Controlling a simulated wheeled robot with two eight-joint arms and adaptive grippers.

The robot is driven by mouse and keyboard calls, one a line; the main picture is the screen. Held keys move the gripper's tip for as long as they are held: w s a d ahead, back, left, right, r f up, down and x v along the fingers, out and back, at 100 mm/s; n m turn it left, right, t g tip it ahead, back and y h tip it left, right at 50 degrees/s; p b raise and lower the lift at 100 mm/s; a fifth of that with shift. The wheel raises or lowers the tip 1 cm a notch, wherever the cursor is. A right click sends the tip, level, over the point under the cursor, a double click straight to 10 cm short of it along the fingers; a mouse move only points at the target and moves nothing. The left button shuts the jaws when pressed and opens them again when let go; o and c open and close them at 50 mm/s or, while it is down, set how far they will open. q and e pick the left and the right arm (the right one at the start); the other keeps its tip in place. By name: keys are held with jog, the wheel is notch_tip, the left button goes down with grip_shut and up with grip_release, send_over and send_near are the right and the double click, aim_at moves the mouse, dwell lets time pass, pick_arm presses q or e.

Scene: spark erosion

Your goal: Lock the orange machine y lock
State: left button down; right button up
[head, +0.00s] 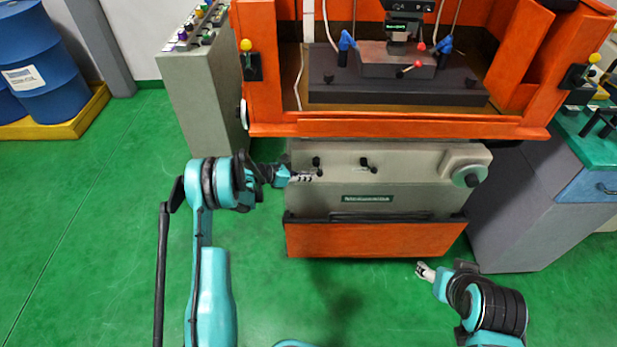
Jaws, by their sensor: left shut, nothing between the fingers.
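The orange machine (400,128) stands ahead of me, with a grey front panel (340,190) below its orange tank. Two small black lock levers are on this panel, a left lever (317,161) and a right lever (368,164). I cannot read which one is the y lock. My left gripper (315,176) is shut and empty, with its tips right by the lower end of the left lever. I cannot tell whether they touch it. My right gripper (420,267) is low, in front of the machine's lower right, away from both levers. Its finger opening is too small to judge.
A round handwheel (468,176) sits at the panel's right end. A grey control cabinet (200,100) stands at left and a grey bench with a green top (580,125) at right. Blue barrels (40,50) stand far left. Green floor is open at left.

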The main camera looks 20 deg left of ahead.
pick_arm(q)
jog(key=shift+w+d+f, duration=0.15)
jog(key=shift+d+f, duration=0.05)
jog(key=shift+d, duration=0.3)
dwell(0.5)
jog(key=shift+w+d+f, duration=0.1)
jog(key=shift+w+d, duration=0.1)
jog(key=shift+d, duration=0.35)
jog(key=shift+w+d, duration=0.15)
jog(key=shift+d, duration=0.5)
dwell(1.1)
